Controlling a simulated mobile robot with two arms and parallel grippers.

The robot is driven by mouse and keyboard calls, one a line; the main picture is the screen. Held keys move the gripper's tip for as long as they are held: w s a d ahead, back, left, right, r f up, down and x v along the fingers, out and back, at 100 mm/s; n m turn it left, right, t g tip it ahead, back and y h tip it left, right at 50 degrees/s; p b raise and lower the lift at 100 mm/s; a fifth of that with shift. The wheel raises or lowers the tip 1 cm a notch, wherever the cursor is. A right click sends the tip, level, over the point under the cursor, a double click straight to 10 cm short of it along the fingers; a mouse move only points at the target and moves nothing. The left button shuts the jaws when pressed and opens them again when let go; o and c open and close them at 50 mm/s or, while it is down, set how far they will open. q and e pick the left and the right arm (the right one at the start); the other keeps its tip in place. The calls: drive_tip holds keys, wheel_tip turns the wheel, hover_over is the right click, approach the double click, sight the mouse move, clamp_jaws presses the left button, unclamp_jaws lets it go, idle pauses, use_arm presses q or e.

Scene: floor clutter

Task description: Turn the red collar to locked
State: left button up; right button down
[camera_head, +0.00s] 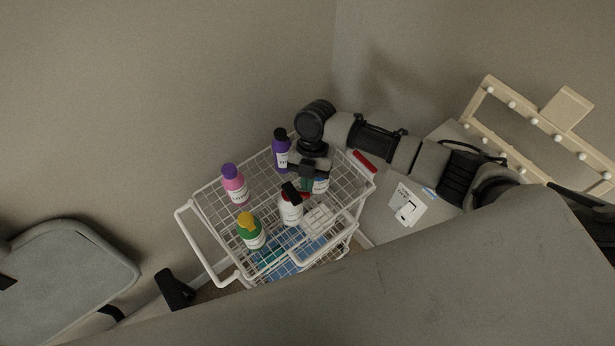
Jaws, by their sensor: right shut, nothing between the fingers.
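A white bottle (291,212) with a black top stands in the upper basket of a white wire cart. A small patch of red (305,196) shows beside its black top; it may be the red collar, but its marking and turn position are too small to read. My right arm reaches in from the right, over the cart. My right gripper (306,172) points down just above and behind this bottle, shut and empty. I cannot tell whether it touches the bottle. It partly hides another bottle (321,185) with a blue and white label. My left gripper is not in view.
The wire cart (198,245) also holds a pink bottle (236,188), a purple bottle (281,155), a green bottle with a yellow cap (251,236) and a white object (318,219). Blue items (272,262) lie below. A red bar (364,161) is on its right rim. Walls stand close behind.

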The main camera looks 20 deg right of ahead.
drive_tip(key=shift+s+m+p, duration=0.35)
drive_tip(key=shift+s+m, duration=0.05)
drive_tip(key=shift+s, duration=0.2)
drive_tip(key=shift+s+a, duration=0.1)
drive_tip(key=shift+s, duration=0.05)
idle(0.7)
